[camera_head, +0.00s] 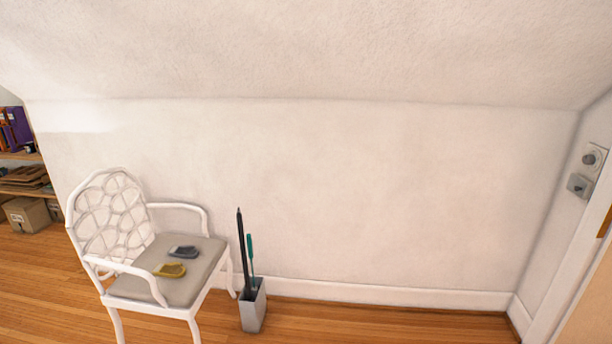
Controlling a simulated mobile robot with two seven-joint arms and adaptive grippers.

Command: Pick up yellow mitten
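A yellow mitten (170,270) lies flat on the grey seat of a white armchair (205,250) at the lower left. A grey mitten (184,252) lies on the same seat just behind it, a little to the right. The chair's near armrest passes close to the left of the yellow mitten. Neither of my grippers shows in the head view.
A metal holder (253,308) with a black and a teal long-handled item stands right of the chair. Shelves with boxes (28,214) are at the far left. A door with a lock (580,185) is at the right edge. A sloped ceiling hangs above.

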